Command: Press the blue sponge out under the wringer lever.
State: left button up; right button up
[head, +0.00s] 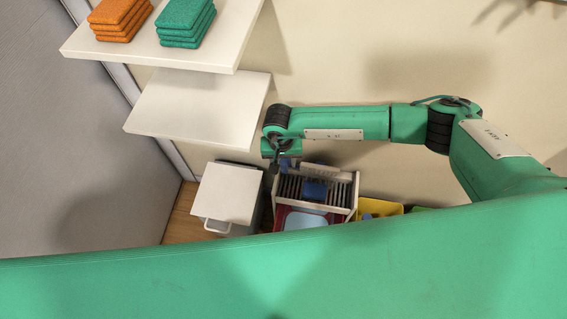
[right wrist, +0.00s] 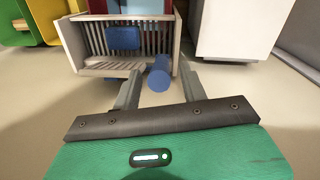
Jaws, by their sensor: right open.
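The blue sponge (head: 314,190) lies on the dark slats of the wringer (head: 354,192). In the right wrist view the sponge (right wrist: 123,38) also lies on the slats inside the pale frame (right wrist: 177,45). A blue cylinder (right wrist: 160,79), which looks like the lever's grip, sticks out at the near side of the wringer. It also shows in the head view (head: 286,165), partly hidden by my gripper. My right gripper (head: 281,159) is open, its fingertips (right wrist: 159,69) on either side of the blue grip with gaps. My left gripper is out of view.
A red basin (head: 281,214) with a light-blue surface stands in front of the wringer. A white bin (head: 228,192) is close on its left, a yellow box (head: 394,209) on its right.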

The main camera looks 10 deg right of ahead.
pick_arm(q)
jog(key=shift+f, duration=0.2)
pick_arm(e)
jog(key=shift+d+f, duration=0.1)
jog(key=shift+f, duration=1.35)
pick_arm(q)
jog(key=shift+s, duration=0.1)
pick_arm(e)
jog(key=shift+c, duration=0.4)
grip_shut()
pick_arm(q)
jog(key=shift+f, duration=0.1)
pick_arm(e)
jog(key=shift+w+d+r+g+b, duration=0.25)
jog(key=shift+w+g+b, duration=0.1)
jog(key=shift+w+b, duration=0.25)
jog(key=shift+w+d+r+g+b, duration=0.2)
jog(key=shift+w+g+b, duration=0.15)
jog(key=shift+w+b, duration=0.2)
jog(key=shift+r, duration=0.1)
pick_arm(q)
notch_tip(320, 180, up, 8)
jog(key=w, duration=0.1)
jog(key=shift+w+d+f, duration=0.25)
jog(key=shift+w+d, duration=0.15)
